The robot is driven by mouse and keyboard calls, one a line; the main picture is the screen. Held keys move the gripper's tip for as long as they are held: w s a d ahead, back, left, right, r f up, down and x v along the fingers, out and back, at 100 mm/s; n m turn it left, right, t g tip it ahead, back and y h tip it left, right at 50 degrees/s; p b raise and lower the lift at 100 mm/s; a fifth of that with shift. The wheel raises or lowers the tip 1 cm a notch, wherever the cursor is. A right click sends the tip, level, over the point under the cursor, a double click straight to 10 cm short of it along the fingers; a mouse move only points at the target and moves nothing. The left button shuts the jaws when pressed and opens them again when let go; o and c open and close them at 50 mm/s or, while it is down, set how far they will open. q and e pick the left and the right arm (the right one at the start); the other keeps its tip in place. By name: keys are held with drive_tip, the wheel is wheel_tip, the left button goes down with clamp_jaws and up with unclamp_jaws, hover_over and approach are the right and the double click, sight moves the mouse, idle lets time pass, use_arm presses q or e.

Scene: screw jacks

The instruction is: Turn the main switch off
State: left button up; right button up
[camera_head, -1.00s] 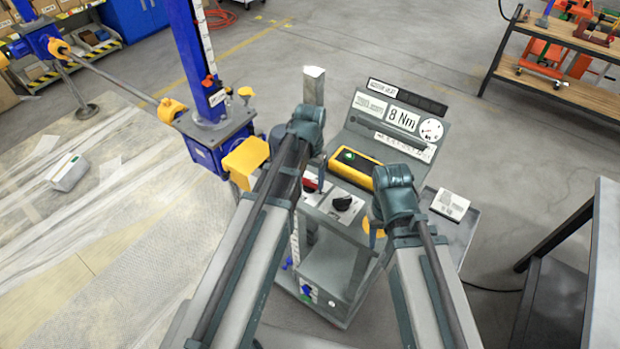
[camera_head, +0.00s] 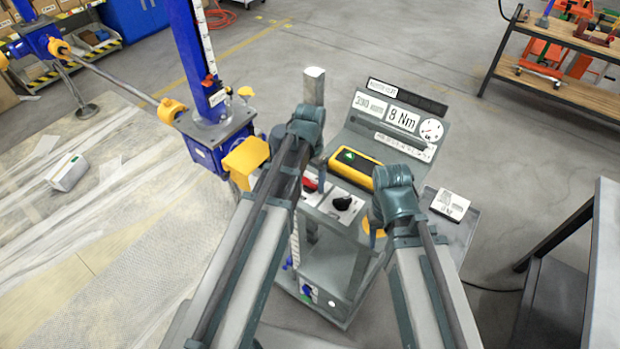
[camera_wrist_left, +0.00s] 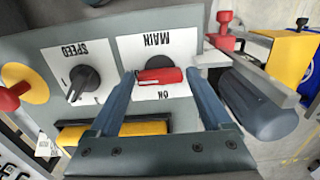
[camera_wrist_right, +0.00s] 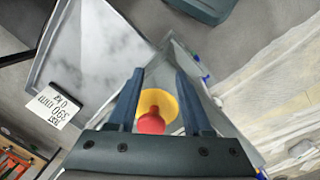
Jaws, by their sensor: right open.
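The red main switch handle (camera_wrist_left: 160,76) sits on a white plate marked MAIN and ON on the grey console panel (camera_wrist_left: 110,28). It lies crosswise in the left wrist view. My left gripper (camera_wrist_left: 160,74) has its fingertips apart at the two ends of the handle; I cannot tell whether they touch it. In the head view the handle (camera_head: 311,184) shows partly beside my left arm. My right gripper (camera_wrist_right: 161,72) is open and empty, above a red mushroom button (camera_wrist_right: 151,123) on a yellow base (camera_wrist_right: 158,100).
A black speed knob (camera_wrist_left: 83,84) sits beside the main switch. A yellow pendant (camera_head: 355,166) lies on the console, below the display (camera_head: 402,119). A blue jack with a yellow part (camera_head: 246,161) stands close left. A tray with a white card (camera_head: 450,203) is on the right.

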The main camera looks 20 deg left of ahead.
sight(310, 181)
use_arm(q)
drive_tip(key=shift+o, duration=1)
drive_tip(key=shift+r, duration=0.1)
use_arm(e)
drive_tip(key=shift+r, duration=0.15)
use_arm(q)
wheel_tip(310, 181, up, 14)
drive_tip(key=p, duration=1.3)
drive_tip(key=shift+f+p, duration=0.2)
drive_tip(key=shift+p, duration=0.2)
use_arm(e)
wheel_tip(310, 181, up, 14)
drive_tip(key=shift+f, duration=0.25)
drive_tip(key=shift+s, duration=0.1)
